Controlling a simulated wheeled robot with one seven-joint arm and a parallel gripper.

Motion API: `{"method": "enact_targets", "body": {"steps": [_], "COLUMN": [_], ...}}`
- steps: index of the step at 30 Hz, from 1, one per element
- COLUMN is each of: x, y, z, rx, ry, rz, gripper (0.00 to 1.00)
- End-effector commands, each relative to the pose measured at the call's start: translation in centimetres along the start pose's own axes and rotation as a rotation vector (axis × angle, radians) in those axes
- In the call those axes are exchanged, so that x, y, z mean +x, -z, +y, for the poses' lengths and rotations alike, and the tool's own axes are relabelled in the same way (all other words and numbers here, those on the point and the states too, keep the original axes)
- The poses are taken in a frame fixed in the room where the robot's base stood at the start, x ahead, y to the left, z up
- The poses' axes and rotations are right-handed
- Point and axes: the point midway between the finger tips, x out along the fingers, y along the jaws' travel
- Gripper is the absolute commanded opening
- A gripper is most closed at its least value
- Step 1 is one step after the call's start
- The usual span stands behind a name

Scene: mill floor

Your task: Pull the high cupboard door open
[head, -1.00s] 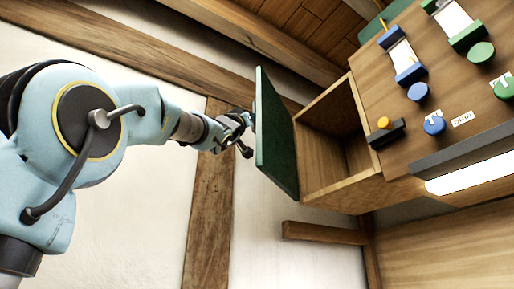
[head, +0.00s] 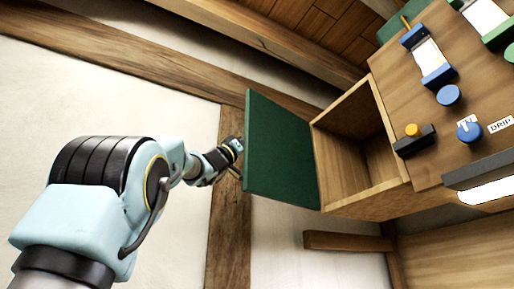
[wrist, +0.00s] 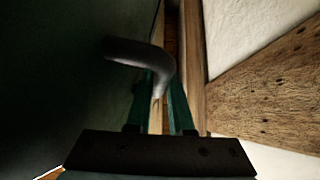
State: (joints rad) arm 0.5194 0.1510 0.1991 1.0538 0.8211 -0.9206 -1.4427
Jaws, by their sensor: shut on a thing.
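The green cupboard door (head: 281,152) stands swung wide open at the left side of the wooden cupboard (head: 372,150), whose inside shows empty where I can see it. My gripper (head: 236,150) is at the door's far left edge, partly hidden by my own wrist. In the wrist view the dark curved handle (wrist: 150,58) comes out from the dark door face (wrist: 60,75) and bends down between the two green fingers of my gripper (wrist: 158,105). The fingers are shut on the handle.
A panel (head: 440,85) with blue and green knobs and a black fitting with a yellow button (head: 413,131) is to the right of the cupboard. A wooden post (head: 228,220) and white wall are behind my arm. A short beam (head: 348,242) juts below the cupboard.

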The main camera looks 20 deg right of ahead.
Motion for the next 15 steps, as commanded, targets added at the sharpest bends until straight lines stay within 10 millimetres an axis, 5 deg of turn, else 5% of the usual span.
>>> {"method": "enact_targets", "body": {"steps": [10,11,15], "x": [0.01,0.01,0.02], "y": [-0.03,-0.03,-0.01], "z": [-0.03,-0.03,-0.02], "rx": [-0.003,-0.003,-0.003], "ry": [-0.001,-0.001,-0.001], "rz": [0.001,0.001,0.001], "gripper": [0.0,0.23,0.32]}}
